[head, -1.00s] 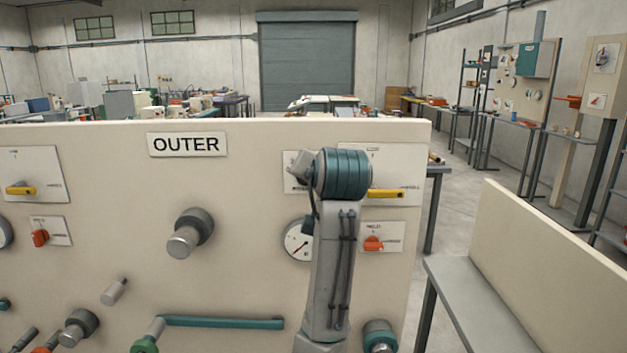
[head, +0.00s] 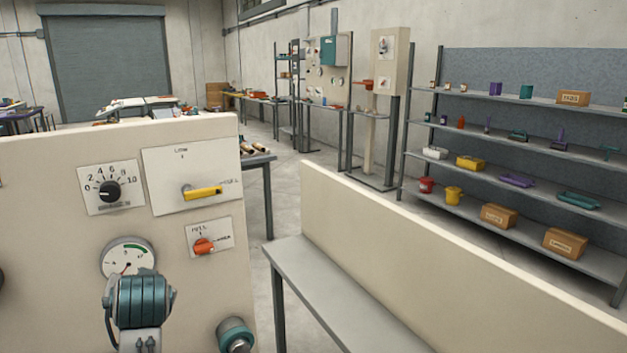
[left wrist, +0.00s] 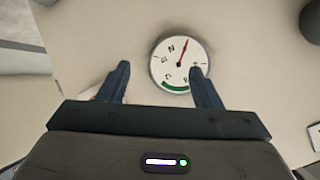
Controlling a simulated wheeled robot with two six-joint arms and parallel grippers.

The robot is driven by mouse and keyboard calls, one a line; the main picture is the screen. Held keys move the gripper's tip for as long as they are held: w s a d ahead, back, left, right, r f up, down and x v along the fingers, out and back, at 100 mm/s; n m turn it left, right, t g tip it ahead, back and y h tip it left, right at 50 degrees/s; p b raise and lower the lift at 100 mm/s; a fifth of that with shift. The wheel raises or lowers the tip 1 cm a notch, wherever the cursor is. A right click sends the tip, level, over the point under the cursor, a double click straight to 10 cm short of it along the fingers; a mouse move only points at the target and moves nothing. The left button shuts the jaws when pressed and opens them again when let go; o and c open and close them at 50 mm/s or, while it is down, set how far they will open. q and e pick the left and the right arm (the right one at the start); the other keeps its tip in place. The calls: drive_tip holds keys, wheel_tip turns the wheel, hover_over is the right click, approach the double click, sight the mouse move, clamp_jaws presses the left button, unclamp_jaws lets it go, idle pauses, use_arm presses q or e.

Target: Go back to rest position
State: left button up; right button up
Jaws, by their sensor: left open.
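My left gripper (left wrist: 160,68) shows in the left wrist view with its two dark fingers apart and nothing between them. It faces the cream panel, where a round white gauge (left wrist: 178,62) with a red needle and green band appears beyond the fingertips. The distance to the gauge is hard to tell. In the head view the gauge (head: 127,257) sits on the cream panel (head: 60,160), partly covered by a teal-banded arm joint of mine (head: 143,300). No gripper shows in the head view, and my right gripper is not seen.
A grey bench (head: 325,290) with a cream backboard (head: 420,250) stands right. Shelves (head: 540,155) hold small goods. Open floor lies between.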

use_arm(q)
drive_tip(key=s+d+f+m+g+h, duration=0.1)
drive_tip(key=s+f+h, duration=0.1)
drive_tip(key=s+f, duration=0.65)
drive_tip(key=s+d+f+g+h, duration=0.15)
drive_tip(key=s+f, duration=0.35)
drive_tip(key=f, duration=0.6)
drive_tip(key=s+d+f+g+h, duration=0.15)
drive_tip(key=s+f, duration=0.35)
drive_tip(key=s, duration=0.5)
drive_tip(key=s+d+f+g+h, duration=0.1)
drive_tip(key=s+d+f, duration=0.25)
drive_tip(key=s, duration=0.55)
drive_tip(key=a+f+g, duration=0.2)
drive_tip(key=a+f, duration=0.1)
drive_tip(key=f, duration=2.8)
drive_tip(key=s+a+f+g, duration=0.1)
drive_tip(key=s+f, duration=1.7)
drive_tip(key=f, duration=0.1)
drive_tip(key=shift+s+a, duration=0.2)
drive_tip(key=shift+a, duration=0.1)
